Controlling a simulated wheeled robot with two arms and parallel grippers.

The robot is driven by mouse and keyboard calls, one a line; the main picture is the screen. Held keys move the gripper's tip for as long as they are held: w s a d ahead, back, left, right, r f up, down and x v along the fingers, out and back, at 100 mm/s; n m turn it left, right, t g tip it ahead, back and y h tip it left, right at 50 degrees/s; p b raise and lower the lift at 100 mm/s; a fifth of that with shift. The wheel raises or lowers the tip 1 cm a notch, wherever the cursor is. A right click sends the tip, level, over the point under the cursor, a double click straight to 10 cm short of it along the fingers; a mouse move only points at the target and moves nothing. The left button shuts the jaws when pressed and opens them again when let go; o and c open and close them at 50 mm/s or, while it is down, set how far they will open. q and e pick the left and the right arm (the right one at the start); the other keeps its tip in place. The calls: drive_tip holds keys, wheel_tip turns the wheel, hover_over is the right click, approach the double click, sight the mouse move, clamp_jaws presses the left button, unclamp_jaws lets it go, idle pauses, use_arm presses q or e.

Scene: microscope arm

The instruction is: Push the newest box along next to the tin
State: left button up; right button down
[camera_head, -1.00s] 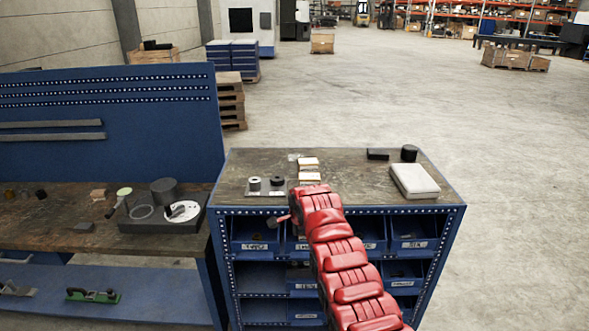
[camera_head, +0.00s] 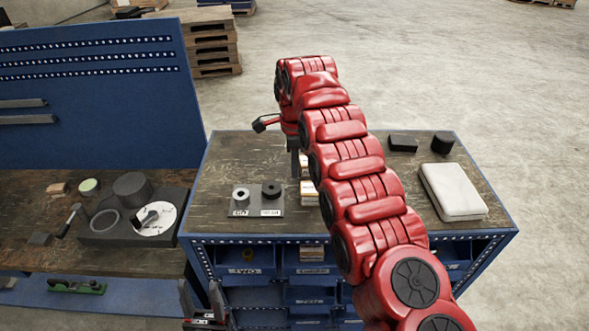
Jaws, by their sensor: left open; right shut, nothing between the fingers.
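Small white-and-orange boxes lie in a row on the dark wooden cabinet top; the near box (camera_head: 308,194) shows its left part, and a farther box (camera_head: 304,166) is mostly behind my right arm. I cannot tell which is newest. My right gripper (camera_head: 294,174) is shut and empty, pointing down just left of the farther box; whether it touches is unclear. A pale flat case with rounded corners (camera_head: 454,190) lies at the right, and a black cylinder (camera_head: 443,143) stands behind it; which is the tin is unclear. My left gripper (camera_head: 201,288) is open, low at the cabinet's front left.
A grey plate (camera_head: 257,211) with two round pieces lies left of the boxes. A black block (camera_head: 403,143) lies at the back right. My red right arm crosses over the middle of the cabinet top (camera_head: 235,155). A blue perforated panel (camera_head: 95,110) stands at the left.

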drive_tip(key=b, duration=0.4)
hover_over(295, 201)
wheel_tip(295, 201, down, 5)
drive_tip(key=shift+a+f, duration=0.1)
wheel_tip(295, 201, down, 3)
drive_tip(key=shift+p, duration=0.95)
drive_tip(key=shift+f, duration=0.65)
